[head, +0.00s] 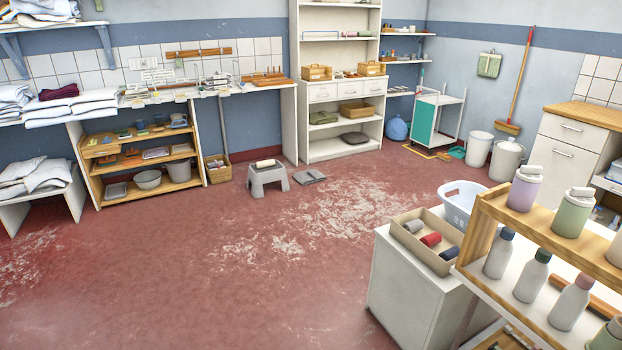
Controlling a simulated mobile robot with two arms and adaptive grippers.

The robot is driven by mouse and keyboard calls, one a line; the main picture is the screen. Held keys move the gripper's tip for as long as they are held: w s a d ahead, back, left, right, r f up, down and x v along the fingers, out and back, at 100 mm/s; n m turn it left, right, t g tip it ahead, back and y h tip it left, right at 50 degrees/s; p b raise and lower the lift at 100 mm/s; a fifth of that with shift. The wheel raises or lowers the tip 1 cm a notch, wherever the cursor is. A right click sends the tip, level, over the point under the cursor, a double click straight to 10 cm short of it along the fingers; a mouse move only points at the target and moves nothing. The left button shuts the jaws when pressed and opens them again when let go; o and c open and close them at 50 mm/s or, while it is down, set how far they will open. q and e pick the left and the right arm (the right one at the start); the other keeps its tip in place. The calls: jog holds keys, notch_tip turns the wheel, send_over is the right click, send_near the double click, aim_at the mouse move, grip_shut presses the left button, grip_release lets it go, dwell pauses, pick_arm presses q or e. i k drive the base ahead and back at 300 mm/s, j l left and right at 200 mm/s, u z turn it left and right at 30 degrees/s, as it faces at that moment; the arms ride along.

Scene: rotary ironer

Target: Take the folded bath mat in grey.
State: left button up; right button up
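Two flat grey things could be the folded bath mat. One, dark grey-brown with rounded edges like folded cloth (354,138), lies on the bottom shelf of the white cabinet (315,150) at the back. The other, a flat grey piece (309,177), lies on the red floor beside a grey step stool (268,179); its material is too small to tell. Neither of my grippers is in view.
Open red floor (230,250) lies between here and the cabinet. A white counter (405,295) with a tray of rolled cloths (404,232) and a bottle rack (490,207) stand near at right. A white-and-green trolley (424,124) stands right of the cabinet.

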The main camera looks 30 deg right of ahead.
aim_at(312, 176)
jog(key=i+l+z, duration=0.4)
jog(key=i, duration=0.2)
jog(key=i+z, duration=0.45)
jog(key=i, duration=5)
